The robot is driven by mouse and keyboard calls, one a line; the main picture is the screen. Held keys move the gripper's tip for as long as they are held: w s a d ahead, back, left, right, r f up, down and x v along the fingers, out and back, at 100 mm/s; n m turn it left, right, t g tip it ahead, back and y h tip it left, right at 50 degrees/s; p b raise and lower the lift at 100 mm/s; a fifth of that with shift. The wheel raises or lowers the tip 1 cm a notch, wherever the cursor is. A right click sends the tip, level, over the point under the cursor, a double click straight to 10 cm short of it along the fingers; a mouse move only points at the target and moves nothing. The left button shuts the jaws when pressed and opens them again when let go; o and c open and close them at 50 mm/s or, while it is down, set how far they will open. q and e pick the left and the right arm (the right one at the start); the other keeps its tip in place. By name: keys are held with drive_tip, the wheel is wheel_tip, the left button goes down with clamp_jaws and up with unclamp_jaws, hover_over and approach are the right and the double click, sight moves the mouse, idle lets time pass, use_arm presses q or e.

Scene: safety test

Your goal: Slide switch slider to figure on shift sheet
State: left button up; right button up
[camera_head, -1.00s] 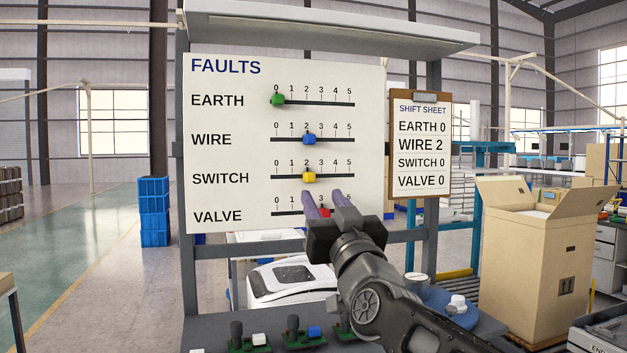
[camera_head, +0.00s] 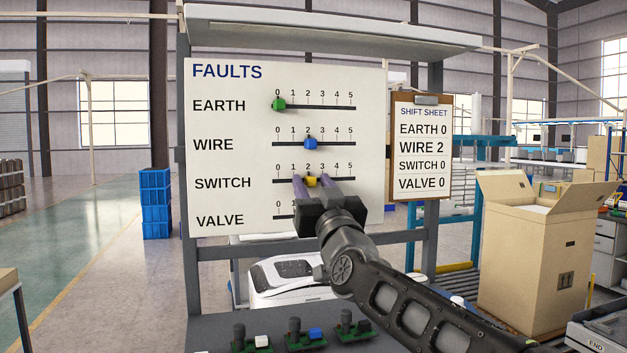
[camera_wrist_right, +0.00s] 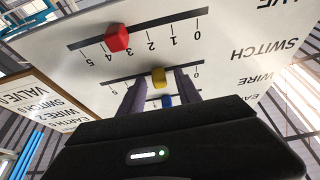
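The yellow switch slider (camera_head: 311,181) sits near 2 on the SWITCH scale of the white faults board (camera_head: 230,80); it also shows in the wrist view (camera_wrist_right: 158,76). My right gripper (camera_head: 312,183) is open, with one purple-grey finger on each side of the yellow slider. Gaps to the slider show in the wrist view, where the fingertips (camera_wrist_right: 159,90) also appear. The shift sheet (camera_head: 423,145) on its clipboard reads EARTH 0, WIRE 2, SWITCH 0, VALVE 0. My left gripper is not in view.
The green earth slider (camera_head: 278,104) is at 0 and the blue wire slider (camera_head: 311,143) at 2. The red valve slider (camera_wrist_right: 117,38) shows in the wrist view; my gripper hides it in the head view. Small green circuit boards (camera_head: 305,340) lie on the bench below.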

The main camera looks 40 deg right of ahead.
drive_tip(key=shift+c, duration=0.2)
clamp_jaws()
idle(1.2)
